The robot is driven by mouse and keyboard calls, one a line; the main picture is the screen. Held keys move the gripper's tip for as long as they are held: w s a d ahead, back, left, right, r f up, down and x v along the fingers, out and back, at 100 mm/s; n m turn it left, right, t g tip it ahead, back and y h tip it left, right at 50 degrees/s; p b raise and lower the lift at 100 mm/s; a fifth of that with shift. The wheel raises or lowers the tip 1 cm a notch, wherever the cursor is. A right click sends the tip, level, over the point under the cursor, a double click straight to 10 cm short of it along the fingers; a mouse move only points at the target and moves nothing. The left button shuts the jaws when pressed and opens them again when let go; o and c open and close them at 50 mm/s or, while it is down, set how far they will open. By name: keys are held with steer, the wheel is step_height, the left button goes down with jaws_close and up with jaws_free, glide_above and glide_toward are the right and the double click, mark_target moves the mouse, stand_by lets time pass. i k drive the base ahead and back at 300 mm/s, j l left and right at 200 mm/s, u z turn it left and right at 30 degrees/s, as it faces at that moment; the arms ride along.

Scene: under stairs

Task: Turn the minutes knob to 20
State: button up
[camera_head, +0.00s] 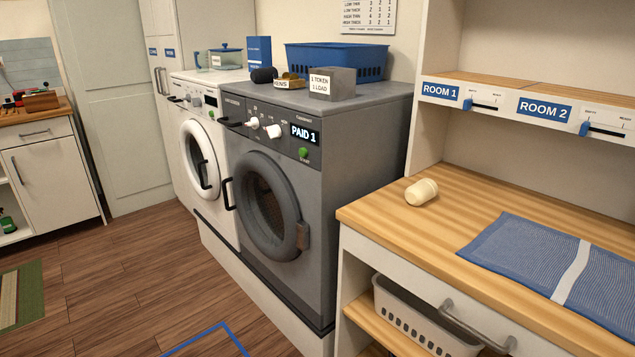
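The grey front-loading machine (365,150) stands in the middle of the view, its door closed. Its panel has two white knobs side by side, the left knob (253,122) and the right knob (273,131). The small print around them is too small to read, so I cannot tell which one is the minutes knob or where it points. Right of the knobs is a lit display (304,133) reading "PAID 1", with a green button (303,153) below it. My gripper is not in view.
A white machine (198,140) stands left of the grey one. A blue basket (337,61) and a "1 TOKEN 1 LOAD" box (332,83) sit on top. A wooden counter (380,223) at right holds a cream cylinder (421,191) and blue mesh bag (520,250). Floor in front is mostly clear.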

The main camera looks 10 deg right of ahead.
mark_target(254, 123)
steer(key=i+j+u, duration=0.15)
steer(key=i, duration=0.45)
steer(key=i+j+u, duration=0.2)
steer(key=i, duration=0.4)
